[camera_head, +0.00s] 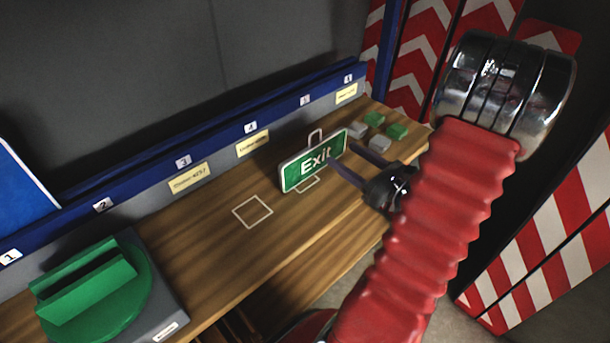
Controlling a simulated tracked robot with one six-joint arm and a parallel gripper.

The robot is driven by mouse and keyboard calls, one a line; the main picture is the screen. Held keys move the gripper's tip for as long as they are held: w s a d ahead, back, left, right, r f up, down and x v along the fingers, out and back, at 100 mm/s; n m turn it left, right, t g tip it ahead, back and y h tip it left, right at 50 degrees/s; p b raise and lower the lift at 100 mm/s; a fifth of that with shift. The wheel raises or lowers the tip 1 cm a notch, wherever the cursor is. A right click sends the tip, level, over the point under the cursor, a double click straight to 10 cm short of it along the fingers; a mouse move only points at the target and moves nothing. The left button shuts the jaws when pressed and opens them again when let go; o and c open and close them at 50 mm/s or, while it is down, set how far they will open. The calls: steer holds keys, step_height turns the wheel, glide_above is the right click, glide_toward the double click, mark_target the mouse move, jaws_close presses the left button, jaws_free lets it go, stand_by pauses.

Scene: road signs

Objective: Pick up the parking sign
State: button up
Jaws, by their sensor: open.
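No sign with a parking symbol can be made out. A green sign reading "Exit" (314,160) with a pale border stands upright on the wooden bench, with a loop-shaped handle on top. My gripper (344,157) is open, with its two dark fingers pointing left towards the right end of the Exit sign. The fingertips are close to that end; whether they touch it cannot be told. My red sleeved arm hides part of the bench's right side. A plain blue panel (22,185) is cut off at the left edge, and what it is cannot be told.
The wooden bench (205,275) has an empty outlined square (253,211). A green slotted holder (92,285) stands front left. Green and grey blocks (374,119) sit behind the gripper. A numbered blue rail (225,135) runs along the back. Red-white striped boards (545,265) stand right.

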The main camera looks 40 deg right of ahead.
steer(key=shift+a, duration=0.1)
steer(key=w+a+r+n+g+y, duration=0.15)
steer(key=a+n+g+y, duration=0.25)
steer(key=a+n, duration=0.55)
steer(key=w+a+r+n+g+y, duration=0.1)
steer(key=w+a+n+g+y, duration=0.3)
steer(key=a, duration=1)
steer(key=s+a+n+g+h, duration=0.4)
steer(key=s+a+n+g, duration=0.3)
steer(key=s+a+n, duration=0.55)
step_height(320, 180, up, 7)
steer(key=w+d+n+t+h, duration=0.1)
steer(key=n+h, duration=0.3)
steer(key=n, duration=0.5)
steer(key=shift+w+d+n+t+h, duration=0.15)
steer(key=shift+w+n+t+h, duration=0.15)
steer(key=shift+w+t, duration=0.35)
steer(key=shift+s, duration=0.2)
steer(key=shift+c, duration=0.3)
